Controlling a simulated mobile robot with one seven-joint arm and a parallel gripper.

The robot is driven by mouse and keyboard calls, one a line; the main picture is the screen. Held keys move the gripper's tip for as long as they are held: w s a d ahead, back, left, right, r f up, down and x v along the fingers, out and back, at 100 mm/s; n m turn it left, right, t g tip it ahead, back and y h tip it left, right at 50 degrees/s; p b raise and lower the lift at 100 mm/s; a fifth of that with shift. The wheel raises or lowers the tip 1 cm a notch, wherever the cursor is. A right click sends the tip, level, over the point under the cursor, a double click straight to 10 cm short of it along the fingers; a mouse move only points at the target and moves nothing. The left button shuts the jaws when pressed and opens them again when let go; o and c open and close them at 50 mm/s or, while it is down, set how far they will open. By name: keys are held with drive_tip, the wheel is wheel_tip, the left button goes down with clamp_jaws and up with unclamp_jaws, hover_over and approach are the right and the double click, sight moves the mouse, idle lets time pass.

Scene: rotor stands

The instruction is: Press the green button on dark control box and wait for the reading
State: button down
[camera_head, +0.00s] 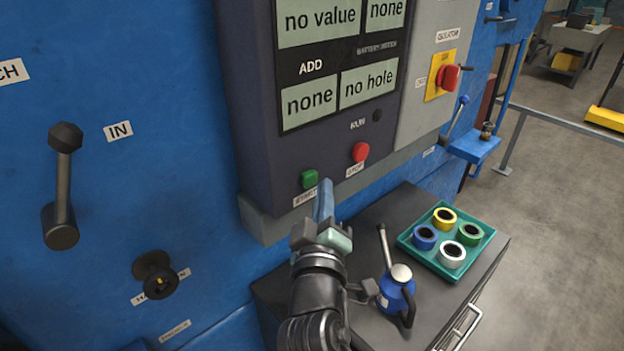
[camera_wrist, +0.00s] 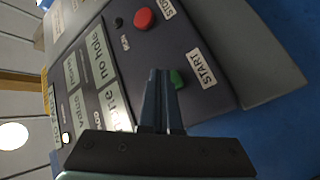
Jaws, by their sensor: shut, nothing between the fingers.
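The dark control box (camera_head: 243,91) is on the blue machine wall, with displays reading "no value", "none", "none" and "no hole". The green button (camera_head: 310,179), labelled START, is at its lower left; it also shows in the wrist view (camera_wrist: 177,79). The red STOP button (camera_head: 360,152) is to its right. My gripper (camera_head: 325,190) is shut and empty, its fingertips just right of the green button in the head view. In the wrist view the shut fingertips (camera_wrist: 159,73) are beside the green button and partly cover its edge. I cannot tell whether they touch it.
A black cabinet (camera_head: 376,214) below holds a teal tray (camera_head: 462,267) with several coloured tape rings and a blue oil can (camera_head: 397,296) close to my wrist. A lever (camera_head: 64,180) and a knob (camera_head: 155,274) stick out at left. A red switch (camera_head: 448,77) is at right.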

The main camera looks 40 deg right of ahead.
drive_tip(key=shift+w, duration=0.1)
idle(0.3)
drive_tip(key=shift+w, duration=0.35)
